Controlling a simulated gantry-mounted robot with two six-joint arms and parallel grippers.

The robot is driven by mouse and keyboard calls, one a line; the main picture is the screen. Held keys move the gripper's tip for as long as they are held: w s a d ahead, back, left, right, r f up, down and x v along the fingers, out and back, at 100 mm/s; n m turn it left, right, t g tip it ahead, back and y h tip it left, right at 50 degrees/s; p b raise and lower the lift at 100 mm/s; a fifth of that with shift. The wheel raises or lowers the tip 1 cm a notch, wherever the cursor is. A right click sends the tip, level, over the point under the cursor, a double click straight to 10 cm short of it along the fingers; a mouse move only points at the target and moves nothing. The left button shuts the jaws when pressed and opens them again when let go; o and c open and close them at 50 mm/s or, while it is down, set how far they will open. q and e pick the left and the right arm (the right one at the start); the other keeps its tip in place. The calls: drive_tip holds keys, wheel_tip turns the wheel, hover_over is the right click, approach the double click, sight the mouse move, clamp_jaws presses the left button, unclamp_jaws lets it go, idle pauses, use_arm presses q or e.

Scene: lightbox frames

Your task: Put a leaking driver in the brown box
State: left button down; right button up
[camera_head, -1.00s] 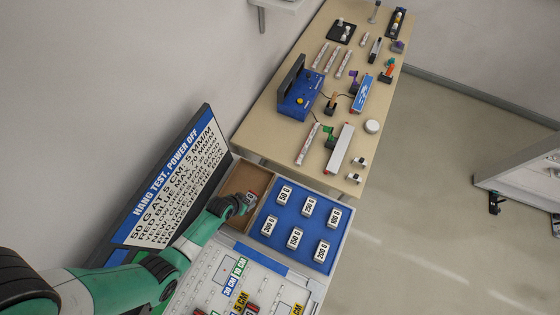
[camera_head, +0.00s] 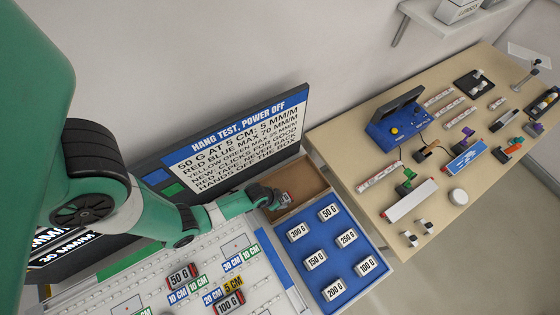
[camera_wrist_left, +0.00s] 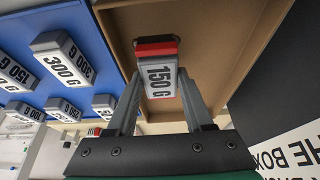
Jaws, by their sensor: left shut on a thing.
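My left gripper (camera_head: 275,198) is over the near part of the open brown box (camera_head: 302,178), beside the blue tray. It is shut on a small white block with a red end (camera_head: 286,197). In the left wrist view the block (camera_wrist_left: 160,84) reads "150 G" and sits between the two fingers, with the brown box's inside (camera_wrist_left: 215,40) behind it. I cannot tell whether the block touches the box floor. The visible part of the box floor looks empty. I see nothing clearly marked as a leaking driver. My right gripper is not in view.
The blue tray (camera_head: 323,225) holds several white labelled weights. A sign board (camera_head: 240,130) stands behind the box. A white pegged board (camera_head: 250,296) with red-ended weights lies in front. The beige table (camera_head: 350,137) at right carries a blue device (camera_head: 395,122) and several long parts.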

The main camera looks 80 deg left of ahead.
use_arm(q)
drive_tip(key=shift+f, duration=0.3)
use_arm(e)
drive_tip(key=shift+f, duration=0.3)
use_arm(q)
drive_tip(key=shift+c, duration=1)
unclamp_jaws()
drive_tip(key=shift+r, duration=0.15)
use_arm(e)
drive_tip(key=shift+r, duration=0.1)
use_arm(q)
drive_tip(key=p+v, duration=0.6)
drive_tip(key=v, duration=0.5)
drive_tip(key=shift+r, duration=0.2)
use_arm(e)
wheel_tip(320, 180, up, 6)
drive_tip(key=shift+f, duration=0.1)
use_arm(q)
drive_tip(key=shift+s, duration=0.1)
